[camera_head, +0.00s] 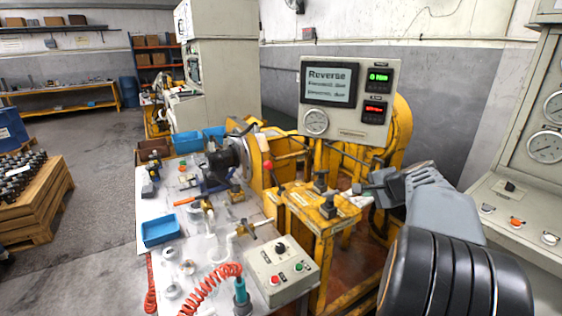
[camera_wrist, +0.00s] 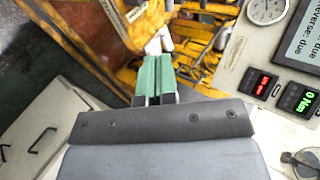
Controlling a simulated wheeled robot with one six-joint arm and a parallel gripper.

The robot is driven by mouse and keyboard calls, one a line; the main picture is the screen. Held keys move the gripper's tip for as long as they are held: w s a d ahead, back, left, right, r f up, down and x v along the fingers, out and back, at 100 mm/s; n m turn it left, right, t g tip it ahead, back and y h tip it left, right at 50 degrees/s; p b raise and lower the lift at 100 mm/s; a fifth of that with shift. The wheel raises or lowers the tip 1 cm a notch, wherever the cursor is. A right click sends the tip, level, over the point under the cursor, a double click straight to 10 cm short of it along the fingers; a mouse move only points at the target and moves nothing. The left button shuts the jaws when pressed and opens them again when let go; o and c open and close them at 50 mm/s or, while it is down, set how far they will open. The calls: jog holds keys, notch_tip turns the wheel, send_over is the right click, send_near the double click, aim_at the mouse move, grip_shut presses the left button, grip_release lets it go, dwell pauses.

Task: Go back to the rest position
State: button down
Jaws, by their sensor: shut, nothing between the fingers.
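My gripper (camera_head: 364,190) reaches in from the right in the head view, at the right side of the yellow machine frame (camera_head: 312,222). In the wrist view, my gripper (camera_wrist: 155,62) shows two green-tipped fingers shut together with nothing between them. The display panel (camera_head: 346,100) above the frame reads "Reverse", with a green and a red readout and a round gauge. Part of this panel also shows at the right of the wrist view (camera_wrist: 262,62). Black-topped levers (camera_head: 327,207) stand on the yellow frame, left of my gripper.
A bench (camera_head: 190,243) on the left holds a blue tray (camera_head: 161,230), fittings and a red coiled hose (camera_head: 212,285). A control box (camera_head: 283,272) with buttons sits at its front. A grey console (camera_head: 520,215) stands at the right.

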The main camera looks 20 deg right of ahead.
jog(key=s+a+f+n+g, duration=0.3)
jog(key=s+f, duration=0.1)
jog(key=f, duration=0.2)
jog(key=s+a+n+g+p, duration=0.1)
jog(key=s+a+n, duration=0.2)
jog(key=a+n, duration=0.2)
jog(key=s+a+n+g+p, duration=0.1)
jog(key=s+a+n, duration=0.3)
jog(key=a, duration=0.7)
jog(key=s+a+n+g+p, duration=0.1)
jog(key=s+a+n+p, duration=0.1)
jog(key=a+n, duration=0.3)
jog(key=s+a, duration=0.1)
jog(key=a, duration=0.3)
jog(key=shift+s+f+n+g+h, duration=0.2)
jog(key=shift+f+n+g+h, duration=0.1)
jog(key=shift+g, duration=0.1)
